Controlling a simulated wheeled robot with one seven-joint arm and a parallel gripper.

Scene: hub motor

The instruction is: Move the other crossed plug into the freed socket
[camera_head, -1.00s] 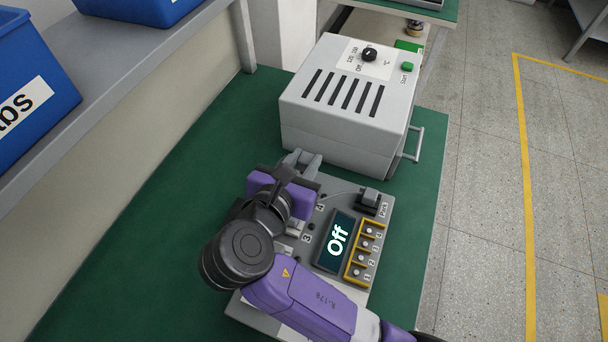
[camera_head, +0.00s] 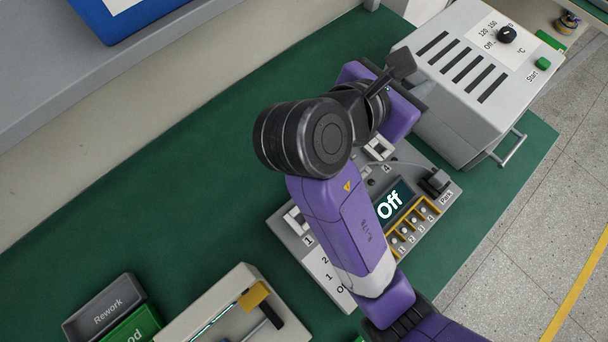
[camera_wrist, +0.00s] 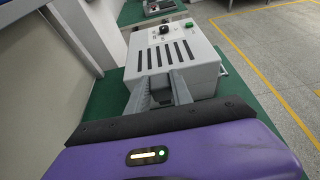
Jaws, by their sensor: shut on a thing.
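The grey test board (camera_head: 287,240) lies on the green bench with numbered sockets along its far edge. A pale fitting stands at socket 4 (camera_head: 380,148) and another at position 1 (camera_head: 297,221). A dark plug (camera_head: 437,181) sits in the Park holder, with a thin cable running left from it. My gripper (camera_head: 420,92) is above the board's far end, beside the oven. In the wrist view my gripper's grey fingers (camera_wrist: 160,92) point toward the oven. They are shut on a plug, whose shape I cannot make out. My arm hides the middle sockets.
The grey oven (camera_head: 470,85) stands close beyond my gripper. The board's display (camera_head: 391,205) reads Off, with yellow-framed buttons (camera_head: 412,228) beside it. A Rework bin (camera_head: 104,307) and a beige fixture (camera_head: 235,305) lie at lower left.

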